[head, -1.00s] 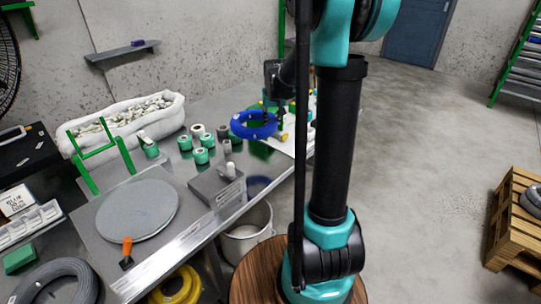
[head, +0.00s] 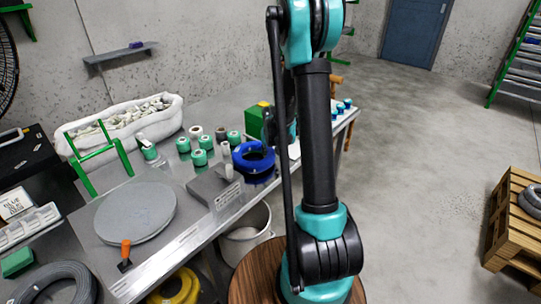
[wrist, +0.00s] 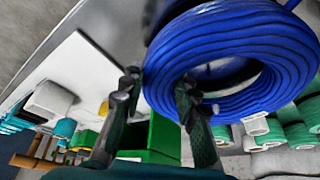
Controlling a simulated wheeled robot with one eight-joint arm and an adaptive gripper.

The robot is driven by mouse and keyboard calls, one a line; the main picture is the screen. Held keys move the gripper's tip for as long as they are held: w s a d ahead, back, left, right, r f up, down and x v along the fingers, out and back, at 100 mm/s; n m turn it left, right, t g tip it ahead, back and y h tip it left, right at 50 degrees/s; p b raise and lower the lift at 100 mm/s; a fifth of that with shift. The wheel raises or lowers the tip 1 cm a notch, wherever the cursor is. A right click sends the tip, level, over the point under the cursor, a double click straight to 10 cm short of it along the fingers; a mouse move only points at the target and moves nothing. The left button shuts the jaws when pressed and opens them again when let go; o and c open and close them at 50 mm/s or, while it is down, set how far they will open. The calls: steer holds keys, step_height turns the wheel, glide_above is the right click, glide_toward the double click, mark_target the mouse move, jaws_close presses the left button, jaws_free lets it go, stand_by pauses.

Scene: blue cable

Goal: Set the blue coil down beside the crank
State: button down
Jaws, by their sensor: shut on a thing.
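The blue coil (head: 243,164) is a thick ring of cable over the right part of the metal table, low above or on its surface; I cannot tell if it touches. It fills the upper right of the wrist view (wrist: 215,35). My gripper (wrist: 158,88) has one finger outside the ring and one in its hole, shut on its near side. My arm mostly hides the gripper in the head view. A grey block (head: 209,190) with an upright pale handle (head: 228,169), which looks like the crank, stands just left of the coil.
Several green and white spools (head: 200,158) stand behind the block. A green box (head: 255,121) is behind the coil. A round grey plate (head: 135,213) with an orange-handled tool (head: 126,249) lies nearer. A white bucket (head: 244,236) is below the table edge.

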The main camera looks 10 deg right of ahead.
steer(key=shift+f, duration=0.65)
steer(key=c, duration=1.1)
jaws_free()
steer(key=shift+c, duration=0.2)
steer(key=v, duration=1.2)
steer(key=shift+s, duration=0.1)
steer(key=s+a+f, duration=0.1)
steer(key=s, duration=1.2)
steer(key=s+a+f+n, duration=0.1)
steer(key=s, duration=1.2)
steer(key=shift+a, duration=0.4)
steer(key=shift+f, duration=0.1)
